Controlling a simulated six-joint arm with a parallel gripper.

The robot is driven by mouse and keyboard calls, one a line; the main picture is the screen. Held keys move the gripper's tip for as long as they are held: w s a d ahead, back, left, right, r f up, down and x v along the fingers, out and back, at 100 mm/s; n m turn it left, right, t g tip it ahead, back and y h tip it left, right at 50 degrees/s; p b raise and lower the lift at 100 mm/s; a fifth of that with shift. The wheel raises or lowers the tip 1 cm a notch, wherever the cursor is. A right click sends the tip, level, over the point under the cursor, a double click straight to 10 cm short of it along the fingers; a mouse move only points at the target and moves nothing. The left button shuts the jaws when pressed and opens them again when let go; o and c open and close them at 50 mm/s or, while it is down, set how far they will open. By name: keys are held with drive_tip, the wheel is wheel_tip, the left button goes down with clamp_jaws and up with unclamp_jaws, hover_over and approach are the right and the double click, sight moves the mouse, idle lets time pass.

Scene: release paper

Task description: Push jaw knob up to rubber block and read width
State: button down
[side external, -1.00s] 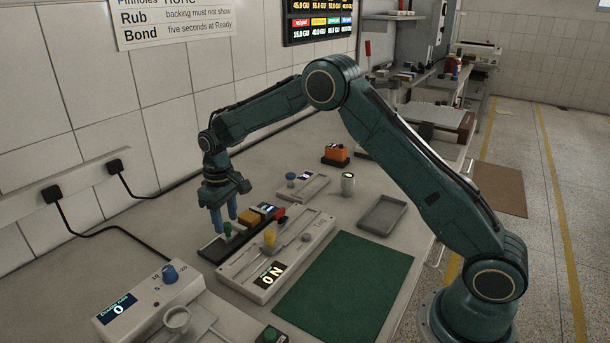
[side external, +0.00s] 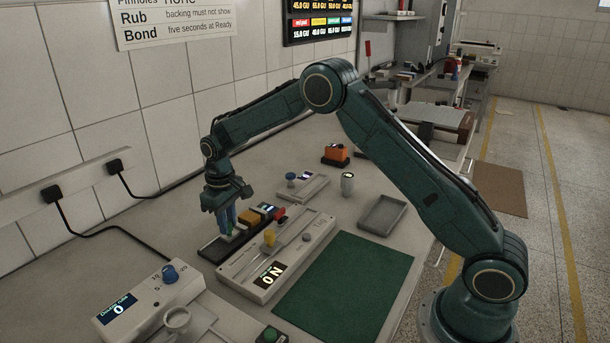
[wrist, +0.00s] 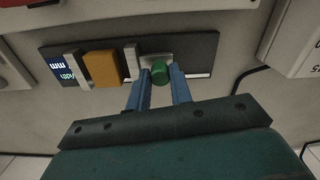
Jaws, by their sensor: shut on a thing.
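The width gauge (side external: 212,252) is a dark strip with a display (wrist: 58,70) at one end. The orange rubber block (wrist: 101,68) stands on it between a light fixed jaw (wrist: 74,68) and the light sliding jaw (wrist: 131,62); a narrow gap shows between block and sliding jaw. The block also shows in the side view (side external: 250,217). The jaw's green knob (wrist: 159,73) is between the blue fingers of my gripper (wrist: 160,84), which is shut on it. In the side view my gripper (side external: 229,228) points down over the gauge. The display reading is not legible.
A green mat (side external: 345,285), an empty grey tray (side external: 382,215) and a dial box (side external: 150,300) are on the bench. The tiled wall stands behind.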

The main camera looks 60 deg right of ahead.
sight(239, 224)
drive_tip(key=shift+d, duration=2.05)
drive_tip(key=c, duration=1.3)
unclamp_jaws()
drive_tip(key=shift+o, duration=0.2)
drive_tip(key=shift+a, duration=0.15)
drive_tip(key=shift+r, duration=0.15)
drive_tip(key=shift+r, duration=0.2)
wheel_tip(239, 224, up, 13)
drive_tip(key=shift+r, duration=0.1)
